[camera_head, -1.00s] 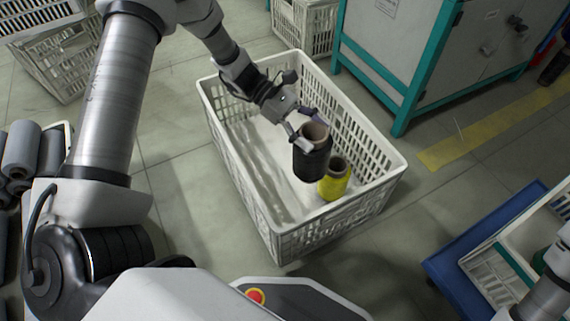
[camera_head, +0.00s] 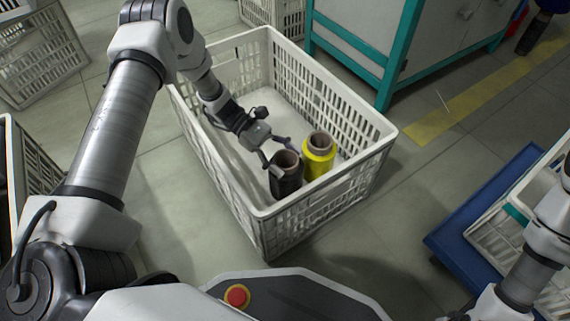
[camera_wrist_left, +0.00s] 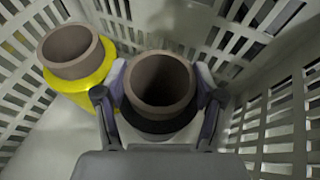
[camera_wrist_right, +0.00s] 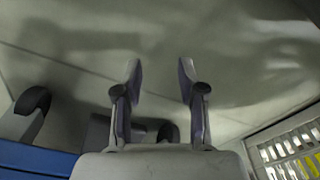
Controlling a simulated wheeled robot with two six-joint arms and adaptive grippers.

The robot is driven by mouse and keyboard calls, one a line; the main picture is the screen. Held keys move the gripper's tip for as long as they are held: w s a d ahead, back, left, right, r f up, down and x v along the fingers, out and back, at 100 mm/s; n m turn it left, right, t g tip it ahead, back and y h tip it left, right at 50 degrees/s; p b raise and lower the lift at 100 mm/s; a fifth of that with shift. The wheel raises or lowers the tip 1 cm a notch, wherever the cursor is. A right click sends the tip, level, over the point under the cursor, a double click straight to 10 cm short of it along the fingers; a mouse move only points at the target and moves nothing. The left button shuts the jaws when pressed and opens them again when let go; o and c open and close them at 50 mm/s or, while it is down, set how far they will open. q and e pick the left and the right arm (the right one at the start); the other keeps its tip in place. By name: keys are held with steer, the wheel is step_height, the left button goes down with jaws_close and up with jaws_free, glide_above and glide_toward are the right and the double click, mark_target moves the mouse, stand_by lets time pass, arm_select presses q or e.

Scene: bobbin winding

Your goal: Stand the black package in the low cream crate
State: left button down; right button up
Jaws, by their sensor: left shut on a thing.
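The black package (camera_head: 286,181) is a dark roll with a brown hollow core, upright inside the low cream crate (camera_head: 262,212). My left gripper (camera_head: 276,156) is shut on it near its top. In the left wrist view the fingers (camera_wrist_left: 160,112) press both sides of the black package (camera_wrist_left: 160,126). I cannot tell whether its base touches the crate floor. A yellow package (camera_head: 318,158) stands beside it in the crate, also in the left wrist view (camera_wrist_left: 80,80). My right gripper (camera_wrist_right: 157,85) is open and empty over bare floor in the right wrist view.
A blue platform (camera_head: 455,262) with a pale crate (camera_head: 490,262) is at the right, near my right arm. A grey and teal cabinet (camera_head: 365,45) stands behind the cream crate. The crate's far left part is empty.

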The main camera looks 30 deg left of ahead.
arm_select(q)
steer(key=shift+r, duration=0.15)
arm_select(e)
steer(key=shift+r, duration=0.1)
arm_select(q)
steer(key=shift+c, duration=0.6)
jaws_free()
steer(key=p+v, duration=0.1)
steer(key=v, duration=0.1)
steer(key=p+v, duration=0.2)
steer(key=shift+a+r+p, duration=0.15)
steer(key=shift+r+p, duration=0.15)
steer(key=shift+r, duration=0.1)
steer(key=p+v, duration=0.3)
steer(key=v, duration=0.4)
steer(key=shift+a+f, duration=0.3)
steer(key=shift+a, duration=0.05)
arm_select(e)
step_height(320, 180, up, 6)
steer(key=s, duration=0.2)
steer(key=shift+r+g, duration=0.25)
steer(key=shift+g, duration=0.05)
arm_select(q)
steer(key=shift+w, duration=0.1)
